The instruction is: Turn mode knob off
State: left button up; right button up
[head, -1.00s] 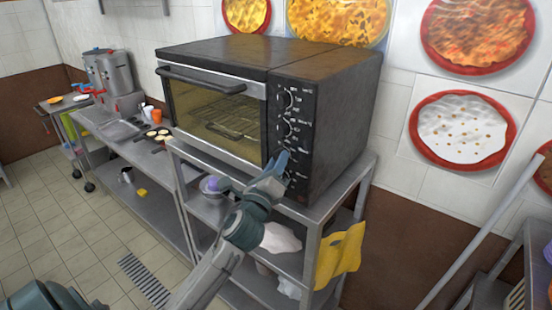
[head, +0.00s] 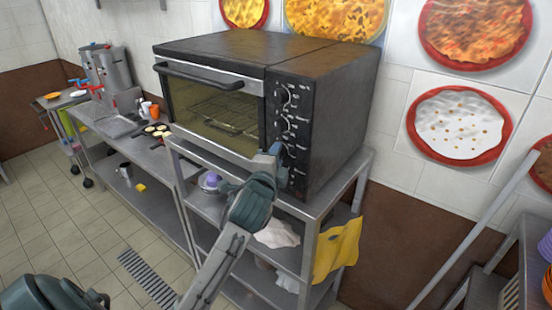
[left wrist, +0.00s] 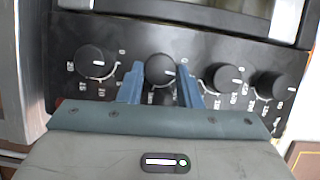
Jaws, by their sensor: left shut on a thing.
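The black countertop oven (head: 330,110) stands on a steel shelf, with a column of knobs on its front panel right of the glass door. In the left wrist view the knobs form a row, and my left gripper (left wrist: 161,78) has its two blue fingers around the second knob (left wrist: 160,68) from the left, shut on it. That knob's white line points roughly right. In the head view my left gripper (head: 277,150) is at the panel's lower part and hides some of it. I cannot read which knob is the mode knob.
Neighbouring knobs (left wrist: 95,60) and (left wrist: 222,78) sit close on either side of the fingers. The steel shelf (head: 310,212) under the oven holds a white cloth (head: 277,234), and a yellow cloth (head: 337,248) hangs at its side. A counter with pans stands at left.

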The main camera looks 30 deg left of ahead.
pick_arm(q)
jog(key=shift+n+g, duration=0.3)
jog(key=shift+n, duration=0.2)
dwell(0.3)
jog(key=o, duration=1)
